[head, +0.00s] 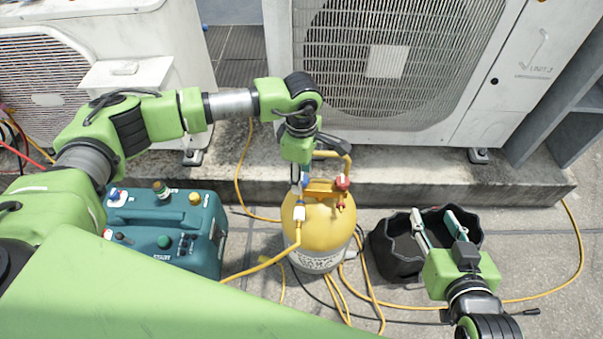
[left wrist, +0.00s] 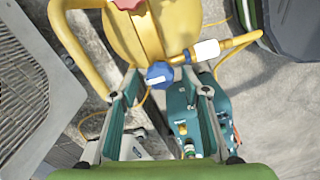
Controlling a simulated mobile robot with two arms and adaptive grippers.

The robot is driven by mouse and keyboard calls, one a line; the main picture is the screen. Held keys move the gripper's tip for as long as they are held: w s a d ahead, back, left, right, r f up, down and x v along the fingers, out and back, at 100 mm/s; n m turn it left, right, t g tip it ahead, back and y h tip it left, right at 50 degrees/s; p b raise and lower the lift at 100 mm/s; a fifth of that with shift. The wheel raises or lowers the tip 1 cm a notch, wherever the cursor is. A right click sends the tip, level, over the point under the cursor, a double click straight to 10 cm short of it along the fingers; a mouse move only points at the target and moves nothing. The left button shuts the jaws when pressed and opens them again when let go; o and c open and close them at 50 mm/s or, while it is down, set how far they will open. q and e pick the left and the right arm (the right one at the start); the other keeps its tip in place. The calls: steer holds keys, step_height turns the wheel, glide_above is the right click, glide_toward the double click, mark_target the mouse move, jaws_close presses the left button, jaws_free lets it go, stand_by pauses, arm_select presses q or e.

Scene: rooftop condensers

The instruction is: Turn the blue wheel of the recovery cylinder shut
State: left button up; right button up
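The yellow recovery cylinder (head: 318,235) stands upright on the ground in the middle of the head view, with a red wheel (head: 343,183) on its top right. Its blue wheel (left wrist: 158,73) shows in the left wrist view, beside the white hose fitting (left wrist: 206,50). My left gripper (left wrist: 165,84) is open, with one finger on each side of the blue wheel near the fingertips. Gaps show between wheel and fingers. In the head view my left gripper mostly hides the wheel. My right gripper (head: 433,213) is open and empty above the black bag.
A teal recovery machine (head: 165,235) stands left of the cylinder. The black open bag (head: 395,262) is at the right. Yellow hoses (head: 375,300) lie around the cylinder. A concrete ledge (head: 410,165) carrying condenser units (head: 400,60) runs behind it.

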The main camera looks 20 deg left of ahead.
arm_select(q)
step_height(320, 180, up, 12)
stand_by(0.5)
stand_by(0.3)
